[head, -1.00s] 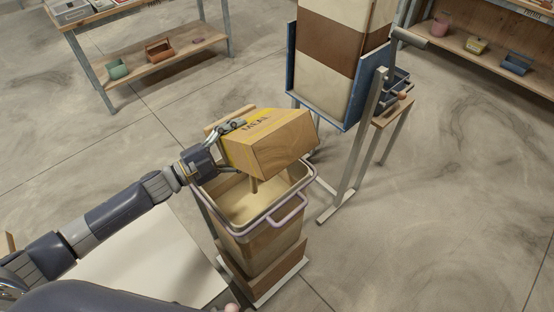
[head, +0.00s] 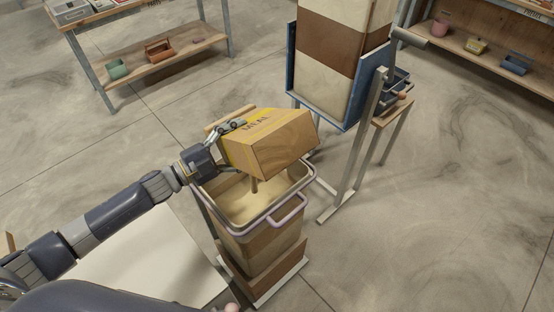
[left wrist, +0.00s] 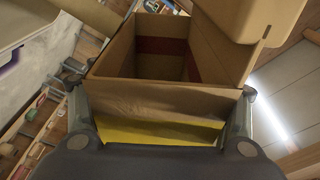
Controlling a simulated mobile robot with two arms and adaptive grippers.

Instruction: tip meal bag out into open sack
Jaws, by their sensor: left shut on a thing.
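The meal bag (head: 268,143) is a tan, box-shaped bag with a yellow band and dark lettering. My left gripper (head: 222,146) is shut on it and holds it tilted above the open sack (head: 262,248). A thin stream of meal shows under the bag, falling into the sack. The sack stands upright below, its mouth held open by a pale frame with a handle, with tan meal inside. In the left wrist view the meal bag (left wrist: 160,104) lies between both fingers, and its open inside looks largely empty. My right gripper is not in view.
A blue-framed hopper (head: 330,75) with brown and cream bands stands behind the sack on metal legs. A wooden shelf (head: 155,55) with small bins is at the back left, another (head: 480,50) at the back right. The concrete floor on the right is clear.

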